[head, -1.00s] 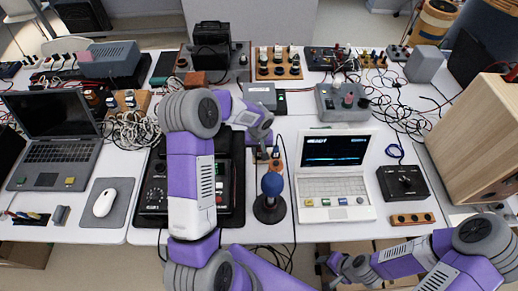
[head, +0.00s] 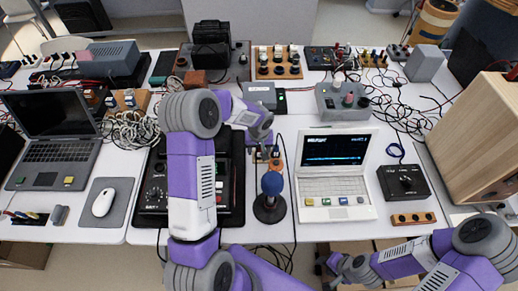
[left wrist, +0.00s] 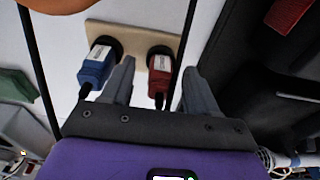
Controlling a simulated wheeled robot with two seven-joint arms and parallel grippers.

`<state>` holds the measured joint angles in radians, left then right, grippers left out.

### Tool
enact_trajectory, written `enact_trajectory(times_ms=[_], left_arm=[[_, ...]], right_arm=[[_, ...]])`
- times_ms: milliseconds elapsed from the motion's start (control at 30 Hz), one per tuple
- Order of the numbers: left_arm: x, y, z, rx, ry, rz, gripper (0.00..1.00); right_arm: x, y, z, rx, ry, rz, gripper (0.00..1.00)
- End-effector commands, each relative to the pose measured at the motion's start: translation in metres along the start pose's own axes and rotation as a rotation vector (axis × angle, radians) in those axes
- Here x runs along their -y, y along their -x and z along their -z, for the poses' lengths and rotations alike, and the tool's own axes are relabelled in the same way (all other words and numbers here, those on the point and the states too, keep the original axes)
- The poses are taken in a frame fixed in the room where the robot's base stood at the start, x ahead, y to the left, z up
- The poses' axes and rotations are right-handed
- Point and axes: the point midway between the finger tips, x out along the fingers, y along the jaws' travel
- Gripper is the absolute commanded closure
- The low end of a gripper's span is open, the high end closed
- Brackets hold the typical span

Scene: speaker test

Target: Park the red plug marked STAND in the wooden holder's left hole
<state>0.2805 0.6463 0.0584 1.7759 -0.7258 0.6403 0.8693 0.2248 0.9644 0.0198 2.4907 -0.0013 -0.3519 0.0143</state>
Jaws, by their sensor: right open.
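The wooden holder (left wrist: 135,43) shows in the left wrist view with two dark round sockets. A red plug (left wrist: 159,78) stands in the socket on the picture's right, and a blue plug (left wrist: 95,70) in the one on its left. Their labels are too small to read. My left gripper (left wrist: 160,88) is open, with one finger on each side of the red plug and gaps visible. In the head view my left gripper (head: 265,154) is over the holder (head: 281,160), largely hiding it and the plugs. My right gripper (head: 324,268) is open and empty, low at the table's front edge.
Cables lie behind. A wooden cabinet (head: 482,135) stands at far right.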

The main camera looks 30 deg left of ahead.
Motion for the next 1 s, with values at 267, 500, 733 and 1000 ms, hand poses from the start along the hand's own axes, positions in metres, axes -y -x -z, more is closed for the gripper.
enact_trajectory(times_ms=[267,500,733,1000], left_arm=[[0.000,0.002,0.000,0.000,0.000,0.000,0.41],[0.000,0.035,0.001,-0.003,0.000,0.000,0.41],[0.000,0.068,0.001,-0.002,0.001,0.000,0.41],[0.000,0.076,0.000,0.000,0.000,0.000,0.41]], right_arm=[[0.000,0.000,0.000,0.000,0.000,0.000,0.57],[0.003,0.008,0.000,0.000,0.000,0.000,0.57],[0.006,0.015,-0.001,0.000,0.000,0.000,0.57],[0.006,0.016,-0.001,0.000,0.000,0.000,0.57]])
